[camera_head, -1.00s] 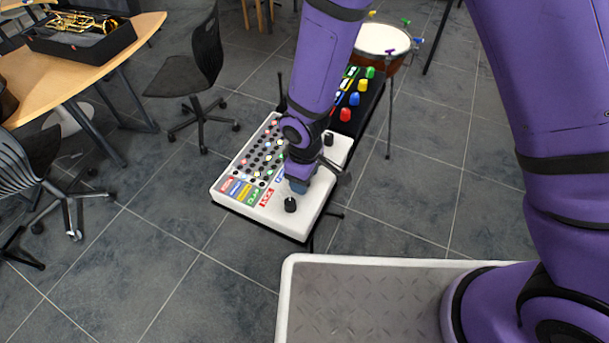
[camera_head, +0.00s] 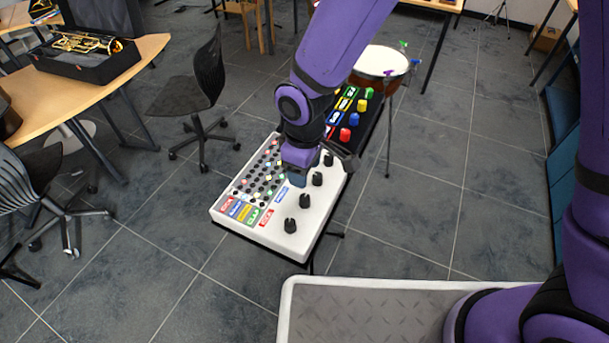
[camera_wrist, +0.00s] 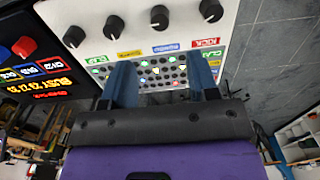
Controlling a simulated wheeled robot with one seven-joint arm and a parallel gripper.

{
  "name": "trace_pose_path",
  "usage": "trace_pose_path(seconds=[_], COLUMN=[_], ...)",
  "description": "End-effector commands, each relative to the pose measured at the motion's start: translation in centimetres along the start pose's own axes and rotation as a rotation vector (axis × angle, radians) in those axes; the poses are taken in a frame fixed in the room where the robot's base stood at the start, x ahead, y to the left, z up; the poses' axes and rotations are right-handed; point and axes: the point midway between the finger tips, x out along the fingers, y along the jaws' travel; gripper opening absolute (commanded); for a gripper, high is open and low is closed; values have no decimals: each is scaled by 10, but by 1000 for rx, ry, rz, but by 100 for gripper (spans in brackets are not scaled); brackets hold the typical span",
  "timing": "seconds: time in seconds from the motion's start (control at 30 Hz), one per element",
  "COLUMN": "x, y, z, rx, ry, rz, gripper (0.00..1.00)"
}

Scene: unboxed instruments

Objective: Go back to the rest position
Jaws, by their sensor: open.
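My gripper (camera_wrist: 164,84) is open and empty, its two blue fingers spread apart in the wrist view. In the head view my gripper (camera_head: 291,180) hangs over the white mixer-like panel (camera_head: 230,216), and my arm hides part of its far side. The white panel has black knobs, coloured labels and a grid of small lit buttons. In the wrist view the white panel (camera_wrist: 85,20) lies beyond the fingertips, with its row of black knobs (camera_wrist: 159,17) across the top. I cannot tell how high the fingertips are above the panel.
A black box with coloured knobs (camera_head: 348,134) stands just behind the panel, and a drum (camera_head: 379,62) behind that. A black chair (camera_head: 206,90) stands left of the panel. A wooden table (camera_head: 140,52) holds a brass instrument in a case.

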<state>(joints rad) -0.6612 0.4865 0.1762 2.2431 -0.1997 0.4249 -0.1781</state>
Motion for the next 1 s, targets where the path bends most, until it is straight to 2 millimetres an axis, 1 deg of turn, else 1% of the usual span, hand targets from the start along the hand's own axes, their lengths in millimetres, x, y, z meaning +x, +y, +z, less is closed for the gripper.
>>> trace_pose_path(seconds=[0.53,0.63,0.67,0.77,0.87,1.0], x=[-2,-8,-12,-34,-65,-109], y=[0,4,7,22,41,65], z=[0,2,4,14,32,64], rx=[0,13,21,71,147,263], ry=[0,4,7,23,45,78], rz=[0,5,9,28,53,89], gripper=[54,54,54,54,54,54])
